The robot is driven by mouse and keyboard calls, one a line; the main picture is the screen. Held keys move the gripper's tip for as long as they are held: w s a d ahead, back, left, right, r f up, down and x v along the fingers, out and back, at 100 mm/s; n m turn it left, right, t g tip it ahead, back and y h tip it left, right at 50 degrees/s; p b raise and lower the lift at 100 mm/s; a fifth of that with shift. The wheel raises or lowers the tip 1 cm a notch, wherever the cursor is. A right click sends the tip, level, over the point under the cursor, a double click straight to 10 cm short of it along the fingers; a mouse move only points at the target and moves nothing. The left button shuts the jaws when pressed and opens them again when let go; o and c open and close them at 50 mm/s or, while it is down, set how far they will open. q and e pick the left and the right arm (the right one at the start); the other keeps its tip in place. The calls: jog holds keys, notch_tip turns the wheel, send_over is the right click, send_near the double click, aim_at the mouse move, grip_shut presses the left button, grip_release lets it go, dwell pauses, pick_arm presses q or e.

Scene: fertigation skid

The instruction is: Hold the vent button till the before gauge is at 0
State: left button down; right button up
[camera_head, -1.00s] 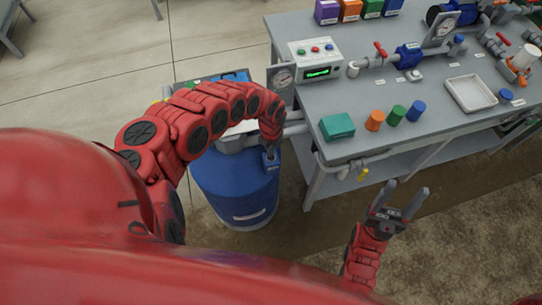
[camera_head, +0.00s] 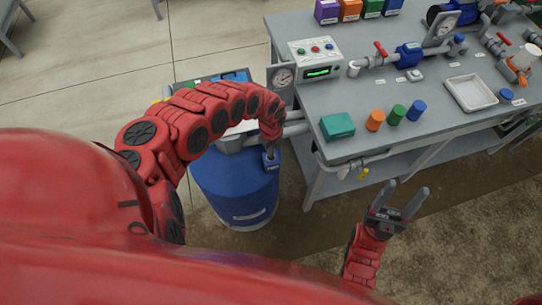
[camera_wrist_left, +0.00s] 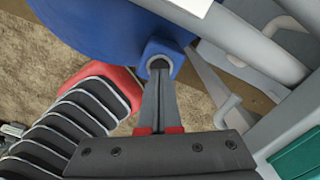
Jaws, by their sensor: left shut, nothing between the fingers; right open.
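My left gripper (camera_head: 269,151) is shut and empty, pointing down at the small blue vent block (camera_head: 271,161) on the blue tank (camera_head: 236,192). In the left wrist view, the closed fingertips (camera_wrist_left: 159,68) meet the round vent button (camera_wrist_left: 158,62) in the blue block (camera_wrist_left: 163,50). They appear to touch it; how far it is pressed cannot be told. One round gauge (camera_head: 283,77) stands by the tank at the table's left end, another (camera_head: 445,25) at the back; which is the before gauge and their readings are too small to tell. My right gripper (camera_head: 407,188) is open and empty.
The grey table (camera_head: 440,120) holds a control box (camera_head: 315,60) with a green display, a teal box (camera_head: 337,126), several coloured cylinders and a white tray (camera_head: 470,93). Grey pipes (camera_head: 293,129) run between tank and table. My right gripper is over open floor in front of the table.

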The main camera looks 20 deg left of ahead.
pick_arm(q)
jog(key=shift+f+b, duration=0.65)
jog(key=shift+f, duration=0.2)
jog(key=shift+r, duration=0.15)
dwell(3.6)
notch_tip(320, 180, up, 7)
jog(key=p, duration=0.6)
dwell(0.3)
jog(key=shift+s, duration=0.1)
